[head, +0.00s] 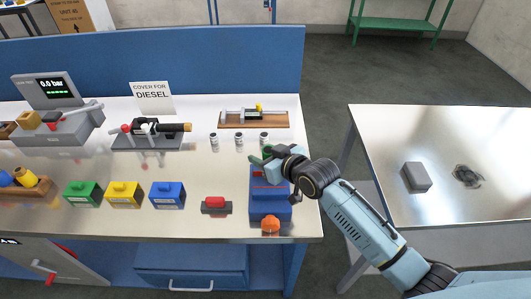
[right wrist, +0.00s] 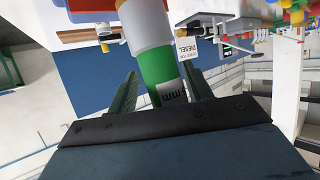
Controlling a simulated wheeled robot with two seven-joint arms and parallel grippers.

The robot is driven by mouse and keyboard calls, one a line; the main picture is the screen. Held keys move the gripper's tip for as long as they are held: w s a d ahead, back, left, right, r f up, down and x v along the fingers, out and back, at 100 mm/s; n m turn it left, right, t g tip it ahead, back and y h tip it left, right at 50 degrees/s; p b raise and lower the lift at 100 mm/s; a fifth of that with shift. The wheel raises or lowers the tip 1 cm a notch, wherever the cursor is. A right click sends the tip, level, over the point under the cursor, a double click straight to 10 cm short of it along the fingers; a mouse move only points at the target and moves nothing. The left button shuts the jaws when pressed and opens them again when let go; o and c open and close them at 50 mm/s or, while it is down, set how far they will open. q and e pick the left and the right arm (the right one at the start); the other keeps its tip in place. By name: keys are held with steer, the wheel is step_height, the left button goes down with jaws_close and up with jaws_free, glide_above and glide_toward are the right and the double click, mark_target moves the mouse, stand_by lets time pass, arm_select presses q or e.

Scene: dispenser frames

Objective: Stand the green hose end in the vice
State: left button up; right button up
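My right gripper (head: 262,157) reaches in from the right, over the far end of a blue block with an orange knob at its front, which looks like the vice (head: 270,207). In the right wrist view the green hose end (right wrist: 160,75) lies between the two dark fingers (right wrist: 160,80), which appear to touch its sides. It has a printed label and a wider grey-white part running out at the top. In the head view the gripper mostly hides it, and I cannot make out any contact with the vice. My left gripper is not in view.
Green (head: 82,194), yellow (head: 123,194) and blue (head: 167,195) blocks and a red-topped piece (head: 216,204) stand left of the vice. Small bottles (head: 239,139) stand behind. A side table (head: 450,130) at right holds a grey block (head: 416,177).

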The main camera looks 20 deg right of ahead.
steer(key=shift+s+r, duration=0.15)
steer(key=shift+r, duration=0.1)
steer(key=v, duration=1.2)
steer(key=s+d+f+m+g+h, duration=0.15)
steer(key=s+f+g, duration=0.25)
steer(key=s, duration=0.7)
steer(key=s+d+f+m+g+h, duration=0.1)
steer(key=s+f+g+h, duration=0.3)
steer(key=s, duration=0.6)
step_height(320, 180, down, 29)
steer(key=s+g+b, duration=0.2)
steer(key=b, duration=0.3)
steer(key=s+d+f+b, duration=0.1)
steer(key=s+f+b, duration=0.1)
steer(key=s+f, duration=0.6)
steer(key=s+d+f+g+b, duration=0.1)
steer(key=s+f+b, duration=0.2)
steer(key=s+f, duration=0.6)
step_height(320, 180, down, 5)
steer(key=shift+d+r, duration=0.25)
steer(key=shift+d, duration=0.1)
